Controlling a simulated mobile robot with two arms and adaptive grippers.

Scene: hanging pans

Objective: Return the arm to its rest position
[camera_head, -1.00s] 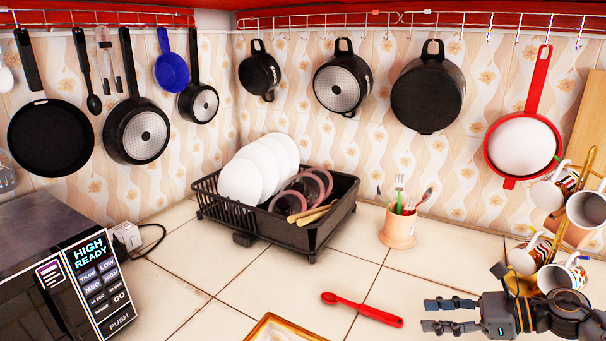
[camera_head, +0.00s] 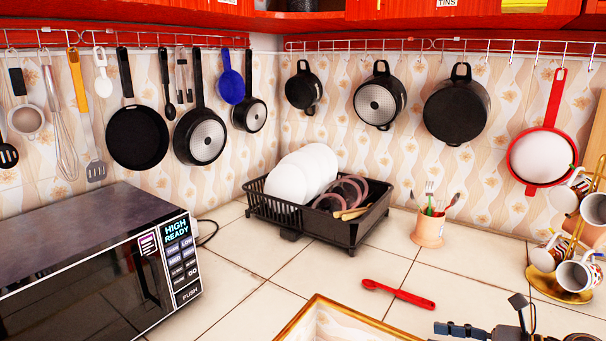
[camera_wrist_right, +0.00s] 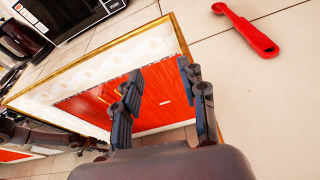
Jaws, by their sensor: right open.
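My right gripper (camera_head: 480,331) is at the bottom right edge of the head view, partly cut off. In the right wrist view the right gripper (camera_wrist_right: 160,74) has its two dark fingers apart, with nothing between them. Beyond the fingers is a gold-framed panel (camera_wrist_right: 88,66) with a shiny, reflecting face; its corner also shows at the bottom of the head view (camera_head: 318,300). A red handled tool (camera_head: 398,293) lies on the tiles, left of and beyond the gripper. It also shows at the top right of the wrist view (camera_wrist_right: 246,29).
A mug tree with cups (camera_head: 578,272) stands close to the right gripper at the right edge. A utensil pot (camera_head: 428,231), a black dish rack with plates (camera_head: 345,229) and a microwave (camera_head: 80,265) stand on the counter. Several pans hang along the walls, including a red-rimmed strainer (camera_head: 541,155).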

